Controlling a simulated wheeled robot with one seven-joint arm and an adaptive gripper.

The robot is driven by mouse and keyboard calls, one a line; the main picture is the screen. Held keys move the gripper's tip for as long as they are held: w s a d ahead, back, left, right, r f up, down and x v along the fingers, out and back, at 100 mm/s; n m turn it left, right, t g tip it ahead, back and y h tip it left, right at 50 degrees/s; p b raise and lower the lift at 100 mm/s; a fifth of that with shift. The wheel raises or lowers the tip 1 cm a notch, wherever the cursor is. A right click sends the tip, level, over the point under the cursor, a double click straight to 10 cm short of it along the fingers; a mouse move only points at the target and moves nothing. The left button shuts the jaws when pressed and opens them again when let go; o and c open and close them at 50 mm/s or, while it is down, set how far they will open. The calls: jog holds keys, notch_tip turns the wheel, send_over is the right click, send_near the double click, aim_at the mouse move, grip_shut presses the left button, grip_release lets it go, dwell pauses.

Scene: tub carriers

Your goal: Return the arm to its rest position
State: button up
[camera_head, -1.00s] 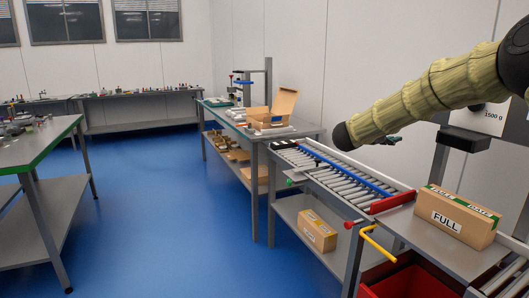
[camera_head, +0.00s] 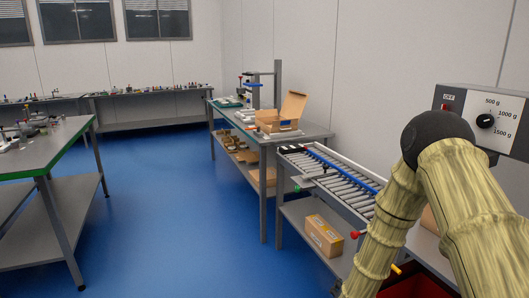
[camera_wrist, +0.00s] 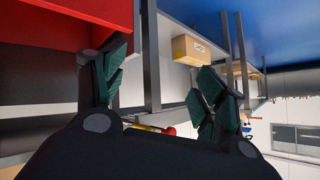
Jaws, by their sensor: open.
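My arm (camera_head: 445,190) fills the right side of the head view, bent at a dark joint, with its lower part hanging down out of the bottom edge. My gripper is out of sight in the head view. In the wrist view my gripper (camera_wrist: 158,85) is open, its dark green fingers wide apart with nothing between them.
The roller conveyor (camera_head: 328,178) stands left of my arm, with a cardboard box (camera_head: 323,236) on its lower shelf. A red bin (camera_head: 415,285) sits below my arm. The dial panel (camera_head: 487,118) is behind it. Blue floor (camera_head: 185,215) lies open at left.

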jog(key=s+a+f+n+g+y+p, duration=0.1)
jog(key=s+f+n, duration=0.1)
jog(key=s+f, duration=0.35)
jog(key=s+a+f+n+g+y, duration=0.1)
jog(key=s+a+f+g, duration=0.1)
jog(key=s, duration=0.6)
jog(key=s+a+f+n+g+y+p, duration=0.1)
jog(key=s+f+n+g, duration=0.1)
jog(key=s, duration=1.3)
jog(key=s+a+f+n+g+y+p, duration=0.1)
jog(key=s+n+g+p, duration=0.1)
jog(key=s, duration=1.4)
jog(key=n+g, duration=0.1)
jog(key=g, duration=0.1)
jog(key=shift+s+a+f+g, duration=0.2)
jog(key=shift+a+f+g, duration=0.15)
jog(key=shift+g, duration=0.05)
